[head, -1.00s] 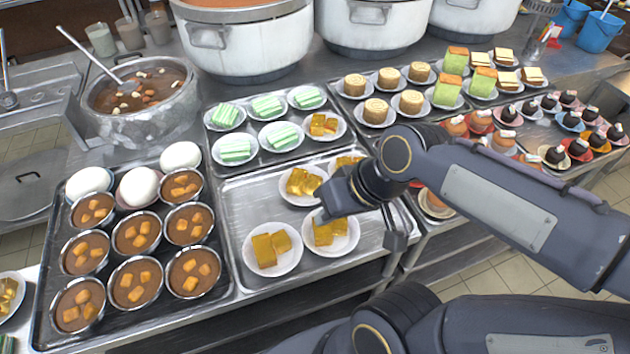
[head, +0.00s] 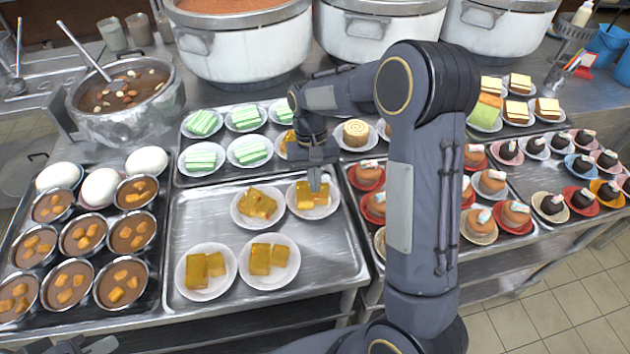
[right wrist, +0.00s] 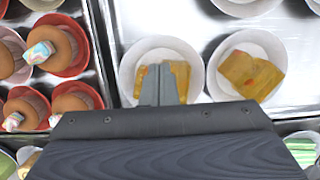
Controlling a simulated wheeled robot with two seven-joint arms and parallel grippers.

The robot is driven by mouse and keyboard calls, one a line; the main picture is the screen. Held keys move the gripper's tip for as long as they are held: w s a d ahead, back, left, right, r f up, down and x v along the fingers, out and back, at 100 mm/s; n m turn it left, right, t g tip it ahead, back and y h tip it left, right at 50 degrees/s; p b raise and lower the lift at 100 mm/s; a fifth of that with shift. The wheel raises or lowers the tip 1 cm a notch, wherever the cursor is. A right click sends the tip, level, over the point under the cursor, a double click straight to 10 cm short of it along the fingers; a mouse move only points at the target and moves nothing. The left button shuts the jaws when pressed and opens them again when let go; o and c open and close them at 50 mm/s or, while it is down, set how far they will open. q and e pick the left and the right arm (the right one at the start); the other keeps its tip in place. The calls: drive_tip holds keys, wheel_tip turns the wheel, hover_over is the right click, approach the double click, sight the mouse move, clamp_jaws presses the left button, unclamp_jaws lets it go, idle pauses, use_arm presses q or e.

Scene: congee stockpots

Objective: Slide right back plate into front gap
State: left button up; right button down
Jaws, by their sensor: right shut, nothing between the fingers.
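The right back plate (head: 313,211), white with yellow cake pieces, stands in the back row of the front metal tray (head: 180,232); it also shows in the right wrist view (right wrist: 128,75). My right gripper (head: 317,182) points down, shut and empty, over this plate at the cake; it also shows in the right wrist view (right wrist: 160,88), its fingers hiding part of the cake. I cannot tell whether they touch. Bare tray (head: 318,262) lies in front of the plate, right of two front plates (head: 190,290) (head: 269,281).
The left back plate (head: 240,217) stands close beside the right back plate. Dessert trays (head: 510,245) lie to the right, bowls of brown soup (head: 130,230) to the left. Plates of green cakes (head: 203,158) stand behind. Large pots (head: 380,35) stand at the back.

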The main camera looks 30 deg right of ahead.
sight(317, 216)
drive_tip(key=x, duration=0.7)
drive_tip(key=shift+f+p, duration=0.15)
drive_tip(key=shift+p, duration=0.15)
